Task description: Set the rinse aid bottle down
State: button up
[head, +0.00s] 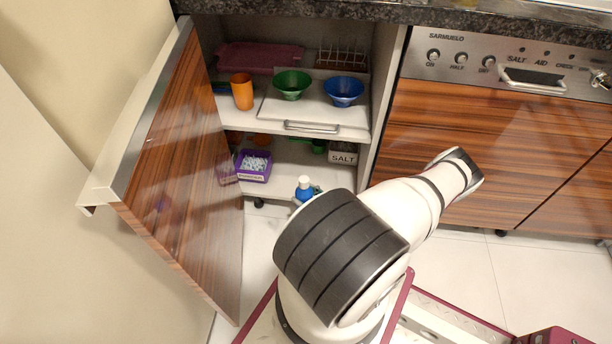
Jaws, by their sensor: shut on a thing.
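The rinse aid bottle (304,192), blue with a white cap, shows upright just above my arm, in front of the cabinet's lower shelf. Its lower part is hidden behind my arm. My gripper (311,194) is at the bottle and shut on it. Only small bits of the gripper show, as my arm's large white and dark grey links cover the rest. I cannot see the bottle's base or how high it is above the floor or the shelf.
The lower shelf (290,178) holds a purple tub (253,176) at left and a salt box (343,158) at right. Above are an orange cup (242,91), green bowl (291,84) and blue bowl (343,91). The open door (180,180) bounds the left.

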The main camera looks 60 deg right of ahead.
jog(key=shift+w+d+f+b, duration=0.85)
jog(key=shift+w+d+b, duration=0.55)
jog(key=shift+w+d, duration=0.45)
jog(key=shift+w+d+f+b, duration=0.8)
jog(key=shift+w+d+b, duration=0.65)
jog(key=shift+w, duration=0.75)
jog(key=shift+w+d+f+b, duration=0.85)
jog(key=shift+w+d+b, duration=0.5)
jog(key=shift+w+d, duration=0.55)
jog(key=shift+w+a+f, duration=0.1)
jog(key=shift+a, duration=0.1)
jog(key=o, duration=1.5)
jog(key=shift+s, duration=0.2)
jog(key=s+p, duration=0.1)
jog(key=s, duration=0.3)
jog(key=s+p, duration=0.1)
jog(key=s, duration=0.2)
jog(key=s+a+p, duration=0.1)
jog(key=s, duration=0.3)
jog(key=shift+s, duration=0.3)
